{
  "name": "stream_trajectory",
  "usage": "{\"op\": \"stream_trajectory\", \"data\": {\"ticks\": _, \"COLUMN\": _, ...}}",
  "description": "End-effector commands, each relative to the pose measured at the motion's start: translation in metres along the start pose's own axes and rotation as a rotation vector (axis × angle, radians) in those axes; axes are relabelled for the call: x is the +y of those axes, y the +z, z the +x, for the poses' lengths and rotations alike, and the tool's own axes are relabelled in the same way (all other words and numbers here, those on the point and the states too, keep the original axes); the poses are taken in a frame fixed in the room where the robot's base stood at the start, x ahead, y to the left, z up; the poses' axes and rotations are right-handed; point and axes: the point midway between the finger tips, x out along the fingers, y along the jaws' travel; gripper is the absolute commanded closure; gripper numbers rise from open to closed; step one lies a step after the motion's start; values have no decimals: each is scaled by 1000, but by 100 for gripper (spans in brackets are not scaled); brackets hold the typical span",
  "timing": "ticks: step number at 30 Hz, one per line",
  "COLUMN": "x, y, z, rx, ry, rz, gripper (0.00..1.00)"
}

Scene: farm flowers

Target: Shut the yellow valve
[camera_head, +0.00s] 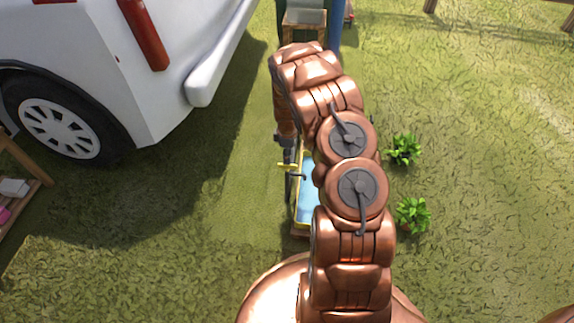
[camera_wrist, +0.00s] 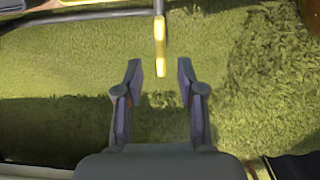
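The yellow valve handle (camera_wrist: 160,45) shows in the wrist view as a narrow bar on a thin grey pipe, at the top centre. Its near end lies between the tips of my gripper (camera_wrist: 159,69) in the picture, with a gap on each side. My gripper is open and empty. In the head view, a small yellow piece, which looks like the valve (camera_head: 286,166), shows just below my gripper's dark end, left of my copper arm. My arm and gripper hide part of what is around it.
A blue basin (camera_head: 306,200) with a yellow edge lies partly behind my arm. A white vehicle (camera_head: 170,85) stands at the left. Two green plants (camera_head: 404,149) (camera_head: 412,214) grow right of my arm. A wooden shelf (camera_head: 22,165) is at the far left. Open grass lies right.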

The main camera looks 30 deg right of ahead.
Motion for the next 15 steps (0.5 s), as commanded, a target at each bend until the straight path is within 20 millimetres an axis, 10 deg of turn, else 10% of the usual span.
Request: {"op": "stream_trajectory", "data": {"ticks": 15, "x": 0, "y": 0, "z": 51, "rx": 0, "ry": -1, "rz": 2, "gripper": 61}}
